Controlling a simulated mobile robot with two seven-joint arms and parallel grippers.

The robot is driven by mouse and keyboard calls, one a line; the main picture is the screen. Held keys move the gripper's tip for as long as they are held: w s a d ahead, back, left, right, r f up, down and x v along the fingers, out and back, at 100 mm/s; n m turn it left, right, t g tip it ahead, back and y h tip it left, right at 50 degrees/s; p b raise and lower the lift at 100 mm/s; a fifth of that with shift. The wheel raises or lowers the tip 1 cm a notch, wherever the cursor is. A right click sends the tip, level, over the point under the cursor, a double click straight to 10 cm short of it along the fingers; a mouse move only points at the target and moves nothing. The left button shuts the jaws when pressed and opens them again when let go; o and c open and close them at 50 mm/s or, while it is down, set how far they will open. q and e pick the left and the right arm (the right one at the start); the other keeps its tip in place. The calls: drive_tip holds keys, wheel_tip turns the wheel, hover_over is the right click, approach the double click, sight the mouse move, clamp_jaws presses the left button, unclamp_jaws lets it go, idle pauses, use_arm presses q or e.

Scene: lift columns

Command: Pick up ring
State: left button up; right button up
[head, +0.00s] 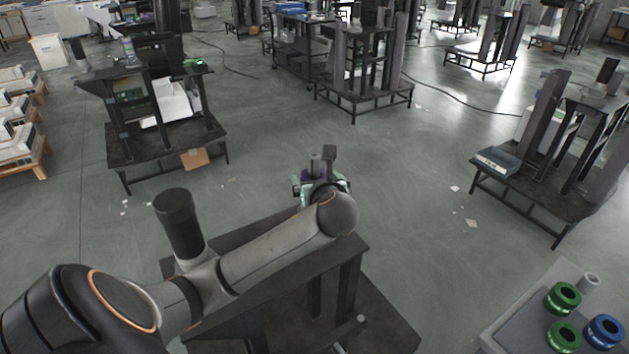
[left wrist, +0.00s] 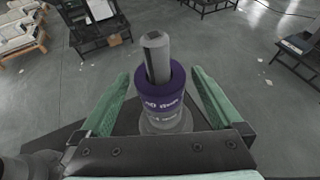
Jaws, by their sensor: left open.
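A purple ring (left wrist: 160,103) with white lettering sits around an upright grey post (left wrist: 157,58) in the left wrist view. In the head view the purple ring (head: 312,174) shows only in part, behind my wrist. My left gripper (left wrist: 160,76) is open, with one green finger on each side of the ring and visible gaps between. It shows in the head view too (head: 322,188). Whether the fingers are level with the ring is hard to tell. My right gripper is not in view.
Two green rings (head: 563,298) and a blue ring (head: 604,331) stand on a grey surface (head: 520,318) at the lower right. A dark stand (head: 345,262) is below my left arm. Other racks (head: 165,150) stand around; the floor between them is mostly clear.

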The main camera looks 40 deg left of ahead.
use_arm(q)
drive_tip(key=shift+x, duration=0.85)
drive_tip(key=shift+c, duration=0.2)
clamp_jaws()
drive_tip(key=shift+r, duration=0.1)
wheel_tip(320, 180, up, 18)
idle(0.6)
